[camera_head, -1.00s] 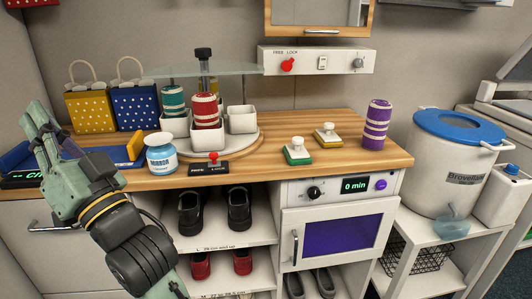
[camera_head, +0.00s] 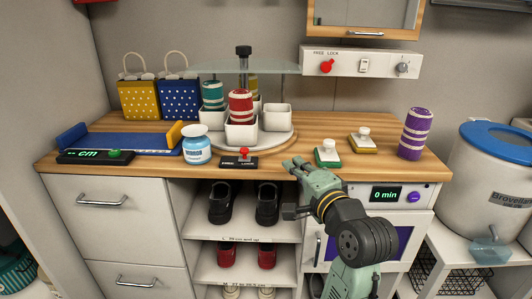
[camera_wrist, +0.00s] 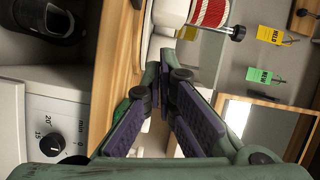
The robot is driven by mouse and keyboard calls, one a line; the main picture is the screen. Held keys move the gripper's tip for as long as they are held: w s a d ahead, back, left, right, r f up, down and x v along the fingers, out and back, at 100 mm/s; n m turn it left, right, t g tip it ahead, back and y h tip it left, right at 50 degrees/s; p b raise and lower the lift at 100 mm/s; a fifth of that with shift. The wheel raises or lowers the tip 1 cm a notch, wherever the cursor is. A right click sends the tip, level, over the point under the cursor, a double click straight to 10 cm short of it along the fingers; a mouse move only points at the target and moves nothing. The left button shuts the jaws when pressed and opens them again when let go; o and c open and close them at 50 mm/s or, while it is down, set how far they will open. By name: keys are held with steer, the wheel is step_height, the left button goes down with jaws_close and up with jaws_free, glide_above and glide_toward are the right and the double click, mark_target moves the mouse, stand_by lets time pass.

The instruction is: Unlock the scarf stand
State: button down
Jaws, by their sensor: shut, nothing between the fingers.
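The scarf stand is a round white turntable (camera_head: 283,143) on the wooden counter, with white cups around a dark post. It holds rolled scarves: red (camera_head: 241,105), teal (camera_head: 213,96) and a yellowish one partly hidden behind. At its front is a small black lock plate (camera_head: 238,164) marked FREE and LOCK, with a red knob (camera_head: 244,152). The knob's exact side is too small to tell. My gripper (camera_head: 291,164) is shut and empty, right of the lock plate near the counter's front edge. The wrist view shows its fingertips (camera_wrist: 163,73) together and part of the red scarf (camera_wrist: 211,11).
Green-based (camera_head: 328,153) and yellow-based (camera_head: 361,140) white-knobbed blocks and a purple scarf (camera_head: 414,134) stand to the right. A glass shelf (camera_head: 247,68) overhangs the stand. Shoe shelves (camera_head: 240,228) are below.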

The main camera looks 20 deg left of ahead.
mark_target(247, 151)
steer(key=p+x, duration=0.1)
steer(key=x, duration=0.8)
steer(key=shift+w+a+r, duration=0.1)
steer(key=a, duration=0.2)
steer(key=a+p, duration=0.1)
steer(key=shift+s+a+f, duration=0.1)
steer(key=shift+s+f, duration=0.2)
steer(key=shift+s+a+f, duration=0.15)
steer(key=shift+s+a, duration=0.05)
steer(key=shift+a, duration=0.2)
steer(key=a, duration=0.1)
steer(key=s+a+p, duration=0.1)
steer(key=a, duration=0.1)
steer(key=shift+a+p, duration=0.25)
steer(key=shift+p, duration=0.05)
steer(key=shift+d, duration=0.1)
